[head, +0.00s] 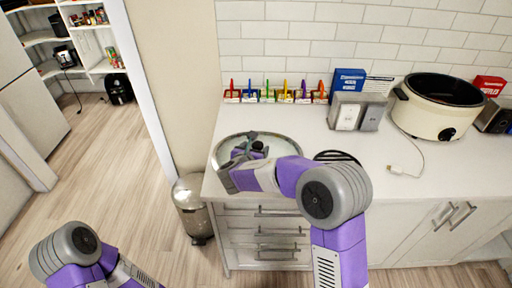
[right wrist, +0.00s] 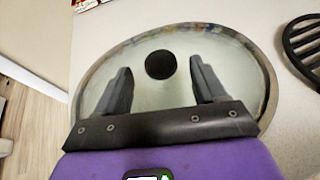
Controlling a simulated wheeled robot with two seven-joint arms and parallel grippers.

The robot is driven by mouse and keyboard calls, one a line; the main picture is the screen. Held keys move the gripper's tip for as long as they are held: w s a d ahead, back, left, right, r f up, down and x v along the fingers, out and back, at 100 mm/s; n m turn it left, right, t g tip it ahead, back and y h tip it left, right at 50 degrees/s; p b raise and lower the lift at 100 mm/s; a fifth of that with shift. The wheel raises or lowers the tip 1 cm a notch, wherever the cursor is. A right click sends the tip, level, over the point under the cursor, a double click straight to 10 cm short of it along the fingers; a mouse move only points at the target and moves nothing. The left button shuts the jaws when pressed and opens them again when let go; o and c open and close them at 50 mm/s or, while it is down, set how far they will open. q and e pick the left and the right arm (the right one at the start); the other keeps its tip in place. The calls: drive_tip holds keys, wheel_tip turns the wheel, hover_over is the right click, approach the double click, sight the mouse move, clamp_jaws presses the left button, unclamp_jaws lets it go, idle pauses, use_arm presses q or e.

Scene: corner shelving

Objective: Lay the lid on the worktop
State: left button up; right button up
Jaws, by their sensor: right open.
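The lid (head: 286,147) is a round glass disc with a metal rim and a black knob (right wrist: 160,64). It appears to lie flat on the white worktop (head: 330,144), near its left end. My right gripper (head: 250,146) is over the lid, and its wrist hides the lid's front part in the head view. In the right wrist view the fingers of this gripper (right wrist: 160,72) are apart, one on each side of the knob, with gaps between. The glass also shows in the right wrist view (right wrist: 215,55). My left gripper is out of view; only its arm shows.
A cream slow cooker (head: 438,112) stands open at the right. A black slatted trivet (head: 338,157) lies right of the lid. Colourful small items (head: 275,94) and a metal double-switch box (head: 356,112) stand along the wall. A metal bin (head: 193,207) is beside the drawers.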

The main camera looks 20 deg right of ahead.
drive_tip(key=p+v, duration=0.1)
drive_tip(key=v, duration=0.9)
drive_tip(key=shift+s, duration=0.15)
